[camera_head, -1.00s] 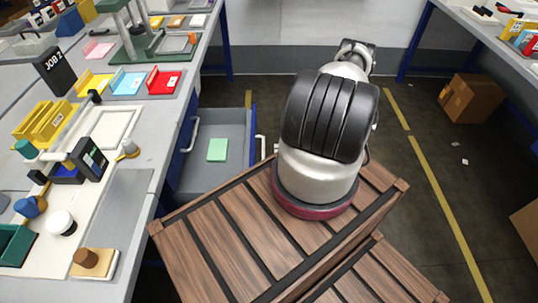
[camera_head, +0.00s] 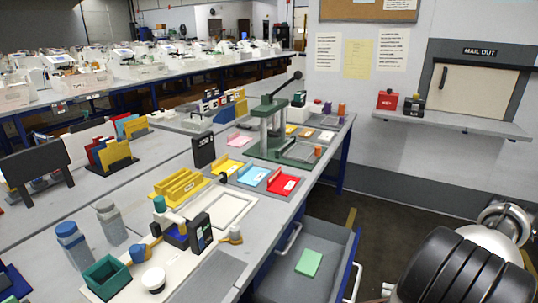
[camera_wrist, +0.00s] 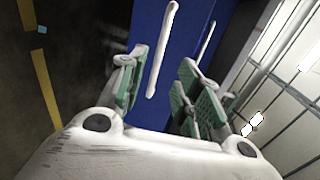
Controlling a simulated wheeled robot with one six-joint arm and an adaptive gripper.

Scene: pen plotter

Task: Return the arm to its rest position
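My arm shows at the lower right of the head view, a silver and black part cut off by the picture edges; my gripper is hidden there. In the wrist view my gripper (camera_wrist: 160,85) has its two green-padded fingers apart, with nothing held between them. A blue panel with a long white handle (camera_wrist: 160,50) stands beyond the fingers; I cannot tell how far off it is.
A drawer (camera_head: 285,285) under the bench stands open, with a green pad (camera_head: 309,262) inside. The bench carries red (camera_head: 283,184), blue and pink trays, a green press (camera_head: 272,130) and a yellow rack (camera_head: 180,186). A mail-out shelf (camera_head: 450,122) is on the back wall.

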